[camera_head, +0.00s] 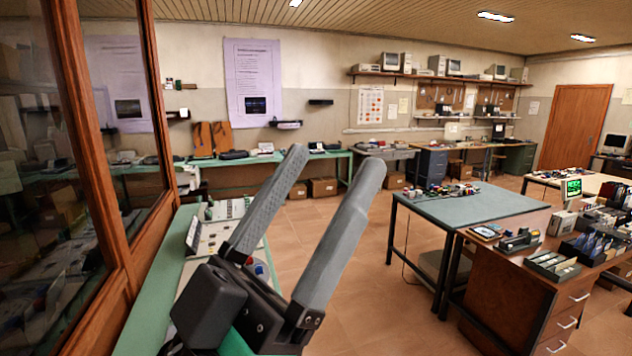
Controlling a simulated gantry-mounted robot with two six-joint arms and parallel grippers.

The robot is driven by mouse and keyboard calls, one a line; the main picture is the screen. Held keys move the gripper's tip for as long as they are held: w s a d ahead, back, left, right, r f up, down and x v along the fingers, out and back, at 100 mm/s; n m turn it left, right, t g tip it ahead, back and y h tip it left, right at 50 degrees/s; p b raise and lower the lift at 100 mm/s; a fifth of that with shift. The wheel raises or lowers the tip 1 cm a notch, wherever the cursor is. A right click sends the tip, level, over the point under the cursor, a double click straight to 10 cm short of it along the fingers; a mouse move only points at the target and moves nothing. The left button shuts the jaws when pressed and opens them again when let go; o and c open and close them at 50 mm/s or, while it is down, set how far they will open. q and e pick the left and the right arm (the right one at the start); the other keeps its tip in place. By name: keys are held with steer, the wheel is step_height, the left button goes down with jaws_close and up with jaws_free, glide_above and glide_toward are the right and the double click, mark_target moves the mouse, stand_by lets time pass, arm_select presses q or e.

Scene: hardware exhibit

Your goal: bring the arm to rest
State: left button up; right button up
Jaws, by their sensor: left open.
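My left gripper (333,168) shows large in the lower middle of the head view. Its two grey fingers point up and to the right and stand apart, with nothing between them. It is raised in front of the camera, and its black body hides part of the green bench behind it. My right gripper does not show.
A green bench (140,325) with small items runs along the wood-framed glass cabinet (100,150) at left. A teal-topped table (470,208) and a wooden desk (510,300) with trays and electronics stand at right. Open tiled floor (375,275) lies between.

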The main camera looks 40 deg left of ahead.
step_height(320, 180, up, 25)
steer(key=p, duration=2.4)
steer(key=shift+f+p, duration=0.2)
steer(key=shift+p, duration=0.15)
